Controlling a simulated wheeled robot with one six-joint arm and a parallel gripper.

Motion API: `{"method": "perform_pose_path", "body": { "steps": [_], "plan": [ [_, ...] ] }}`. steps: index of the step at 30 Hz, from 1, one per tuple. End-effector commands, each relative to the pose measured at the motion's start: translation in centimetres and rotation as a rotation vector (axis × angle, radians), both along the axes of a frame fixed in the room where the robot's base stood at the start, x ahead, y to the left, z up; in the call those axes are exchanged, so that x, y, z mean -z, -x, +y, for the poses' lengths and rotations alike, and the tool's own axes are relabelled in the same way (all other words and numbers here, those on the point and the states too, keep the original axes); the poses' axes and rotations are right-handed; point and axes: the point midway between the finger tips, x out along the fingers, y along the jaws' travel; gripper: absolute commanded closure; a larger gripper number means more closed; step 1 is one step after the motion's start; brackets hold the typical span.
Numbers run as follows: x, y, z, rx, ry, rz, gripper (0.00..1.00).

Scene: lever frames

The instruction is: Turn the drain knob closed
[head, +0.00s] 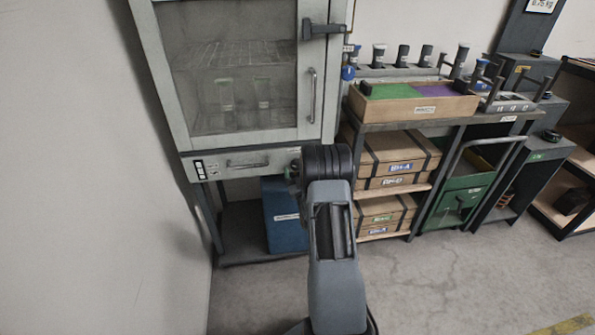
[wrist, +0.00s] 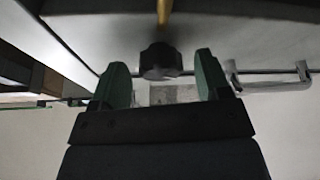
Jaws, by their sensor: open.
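The drain knob (wrist: 160,61) is a dark, lobed knob in the middle of the wrist view, with a yellow pipe or rod (wrist: 164,14) running up from behind it. My gripper (wrist: 161,72) is open, its two green fingers on either side of the knob. A gap shows between each finger and the knob, so it is not gripped. In the head view my gripper (head: 294,174) is at the lower right of the grey cabinet (head: 166,95), mostly hidden by my dark wrist. The knob is hidden there.
A drawer handle (head: 247,163) is left of my gripper in the head view. The cabinet's glass door (head: 230,90) is shut. A blue box (head: 283,222) sits below. A shelf with wooden boxes (head: 395,155) stands close on the right. The floor in front is clear.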

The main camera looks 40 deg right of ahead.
Motion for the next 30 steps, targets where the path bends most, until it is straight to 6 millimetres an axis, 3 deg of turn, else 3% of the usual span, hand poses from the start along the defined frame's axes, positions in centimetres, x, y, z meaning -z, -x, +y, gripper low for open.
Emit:
{"method": "perform_pose_path", "body": {
  "steps": [8,24,30],
  "plan": [
    [-0.05,-0.1,-0.01,0.0,0.0,0.0,0.3],
    [-0.03,-0.08,0.0,-0.001,0.0,0.0,0.79],
    [0.09,-0.09,0.03,0.0,-0.017,-0.008,0.79]
  ]
}}
